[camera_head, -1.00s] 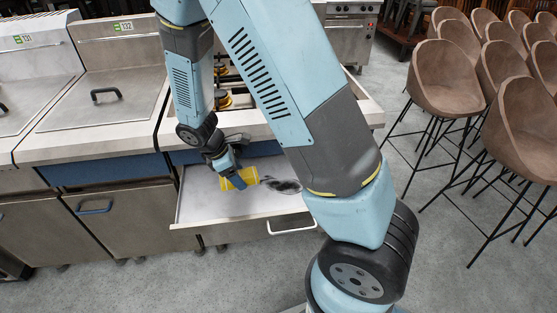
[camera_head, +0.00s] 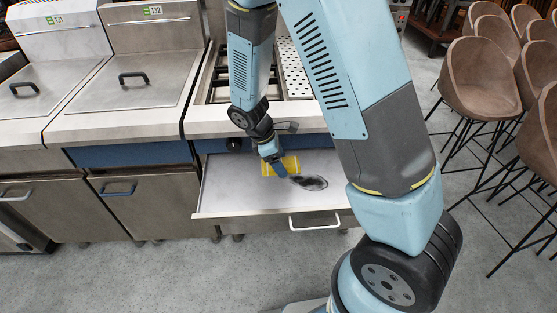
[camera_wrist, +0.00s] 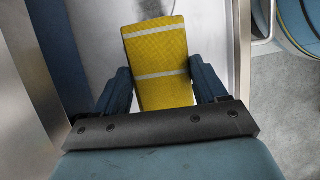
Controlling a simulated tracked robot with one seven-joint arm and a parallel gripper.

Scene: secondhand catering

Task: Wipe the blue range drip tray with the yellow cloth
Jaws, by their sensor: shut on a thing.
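The drip tray (camera_head: 240,200) is pulled out like a drawer below the blue-fronted range, with a pale floor and a handle at the front. A dark smear (camera_head: 312,183) lies on its floor, right of centre. My gripper (camera_head: 280,171) is over the tray, shut on the yellow cloth (camera_head: 291,162), just left of and behind the smear. In the wrist view the cloth (camera_wrist: 158,65), with two pale stripes, sits between the two fingers. Part of the smear (camera_wrist: 150,8) shows beyond it. I cannot tell whether the cloth touches the tray floor.
The range top (camera_head: 300,78) is above the tray. Lidded steel units (camera_head: 150,75) stand to the left. Brown bar stools (camera_head: 480,80) stand at the right. Grey floor (camera_head: 150,280) is clear in front.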

